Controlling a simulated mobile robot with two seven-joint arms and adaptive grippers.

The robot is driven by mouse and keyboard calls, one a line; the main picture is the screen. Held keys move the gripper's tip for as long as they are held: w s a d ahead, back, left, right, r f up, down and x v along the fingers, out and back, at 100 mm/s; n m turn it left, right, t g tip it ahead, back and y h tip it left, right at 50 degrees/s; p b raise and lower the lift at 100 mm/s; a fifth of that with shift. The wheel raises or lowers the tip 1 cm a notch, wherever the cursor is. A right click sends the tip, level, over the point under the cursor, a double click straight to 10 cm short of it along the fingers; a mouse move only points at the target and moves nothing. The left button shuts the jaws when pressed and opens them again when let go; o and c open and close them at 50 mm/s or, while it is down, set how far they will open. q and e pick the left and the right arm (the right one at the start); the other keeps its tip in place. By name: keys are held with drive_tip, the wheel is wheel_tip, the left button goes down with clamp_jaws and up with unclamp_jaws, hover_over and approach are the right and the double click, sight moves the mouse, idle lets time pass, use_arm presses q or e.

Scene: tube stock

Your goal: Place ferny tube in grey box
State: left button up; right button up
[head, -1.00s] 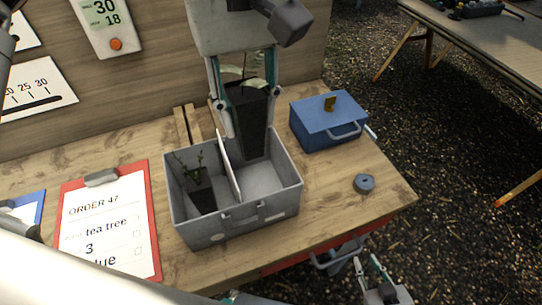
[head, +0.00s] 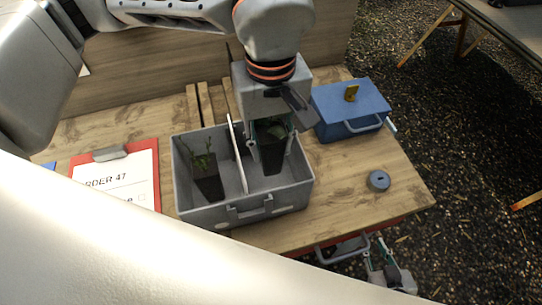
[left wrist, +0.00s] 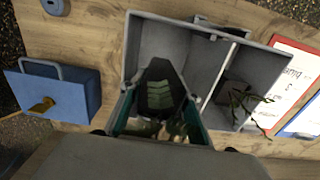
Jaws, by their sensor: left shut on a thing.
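The dark tapered tube with green leaves (head: 272,158) is held in my left gripper (head: 271,150), which is shut on it. The tube is roughly upright, with its lower part inside the right compartment of the grey box (head: 250,212). I cannot tell whether it touches the compartment floor. In the left wrist view the tube (left wrist: 160,92) is between the fingers, over the larger compartment. Another dark tube with a thin-stemmed plant (head: 208,182) stands in the left compartment, beyond the white divider (head: 238,155). My right gripper (head: 377,247) is open and empty, low beyond the table's front edge.
A blue closed box (head: 350,112) with a yellow tab stands right of the grey box. A small grey round piece (head: 378,181) lies near the right edge. A red clipboard (head: 128,172) lies left. The table between box and round piece is clear.

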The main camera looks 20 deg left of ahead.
sight(271, 131)
use_arm(q)
drive_tip(key=shift+f, duration=2.6)
drive_tip(key=shift+f, duration=0.2)
drive_tip(key=o, duration=0.9)
drive_tip(key=shift+o, duration=0.2)
drive_tip(key=shift+r, duration=0.1)
wheel_tip(271, 131, up, 12)
drive_tip(key=shift+f, duration=0.1)
drive_tip(key=shift+r, duration=0.2)
